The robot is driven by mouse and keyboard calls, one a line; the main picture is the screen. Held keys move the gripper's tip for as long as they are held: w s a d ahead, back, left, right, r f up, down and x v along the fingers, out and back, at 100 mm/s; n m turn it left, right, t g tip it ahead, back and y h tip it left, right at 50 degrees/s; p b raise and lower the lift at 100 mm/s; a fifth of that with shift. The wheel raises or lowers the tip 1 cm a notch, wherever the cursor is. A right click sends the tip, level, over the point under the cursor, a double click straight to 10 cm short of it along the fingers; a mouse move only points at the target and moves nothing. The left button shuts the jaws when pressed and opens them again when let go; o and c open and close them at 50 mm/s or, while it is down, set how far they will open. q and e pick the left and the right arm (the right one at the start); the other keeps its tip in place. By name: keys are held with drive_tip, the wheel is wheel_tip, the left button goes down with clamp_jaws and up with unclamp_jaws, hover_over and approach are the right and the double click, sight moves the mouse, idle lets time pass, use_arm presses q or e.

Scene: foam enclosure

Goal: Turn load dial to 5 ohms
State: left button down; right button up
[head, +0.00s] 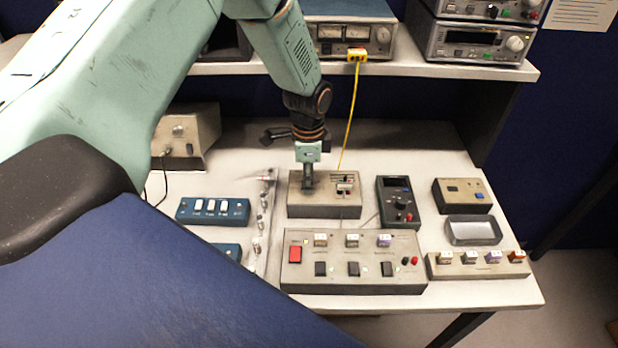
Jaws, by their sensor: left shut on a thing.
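My left gripper (308,184) reaches down from above onto the left part of this box. It is shut on a small knob there, seemingly the load dial, which its fingers hide. The dial's scale and pointer are too small and covered to read. A slider-like control (344,186) shows on the box's right part. My right gripper is not in view.
A switch panel (350,284) with a red button stands just in front of the box. A handheld meter (398,202) lies to its right, and blue switch boxes (213,221) to its left. An empty grey tray (474,231) stands farther right.

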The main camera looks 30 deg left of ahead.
use_arm(q)
drive_tip(key=shift+s+f+m, duration=0.1)
drive_tip(key=shift+s+m, duration=0.15)
drive_tip(key=shift+m, duration=0.05)
drive_tip(key=c, duration=1.4)
unclamp_jaws()
drive_tip(key=o, duration=0.3)
drive_tip(key=shift+a, duration=0.2)
drive_tip(key=shift+o, duration=0.2)
drive_tip(key=shift+w, duration=0.1)
drive_tip(key=shift+w+d, duration=0.1)
drive_tip(key=shift+d, duration=0.05)
drive_tip(key=shift+r, duration=0.4)
wheel_tip(320, 180, up, 11)
drive_tip(key=shift+r, duration=0.2)
